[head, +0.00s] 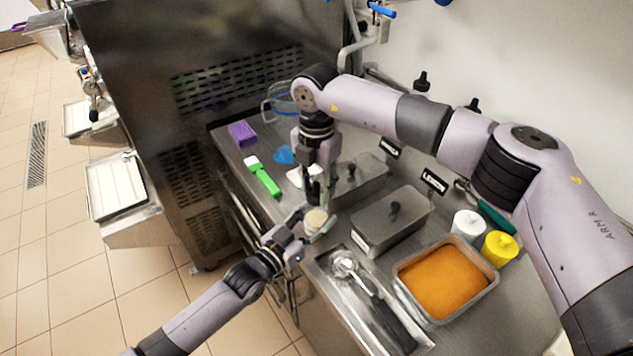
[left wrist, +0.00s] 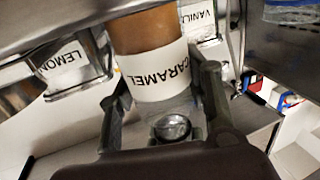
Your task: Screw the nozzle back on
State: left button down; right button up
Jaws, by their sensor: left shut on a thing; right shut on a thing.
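The caramel bottle, with a brown body and a white label reading CARAMEL (left wrist: 155,72), stands between the two fingers of my left gripper (left wrist: 163,105) in the left wrist view. In the head view my left gripper (head: 312,232) is shut around it at the counter's front edge, and its pale round top (head: 316,216) faces up. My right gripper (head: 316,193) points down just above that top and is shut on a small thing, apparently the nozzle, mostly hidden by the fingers. I cannot tell whether nozzle and bottle touch.
Lidded steel tubs (head: 392,222) stand right of the grippers. An orange-filled tub (head: 445,280), white (head: 468,223) and yellow (head: 500,248) bottles, and a scoop in a tray (head: 372,300) are nearer.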

jog(key=shift+f, duration=0.6)
dwell(0.3)
jog(key=m, duration=1.6)
jog(key=o, duration=0.7)
jog(key=shift+o, duration=0.2)
jog(key=shift+r, duration=0.1)
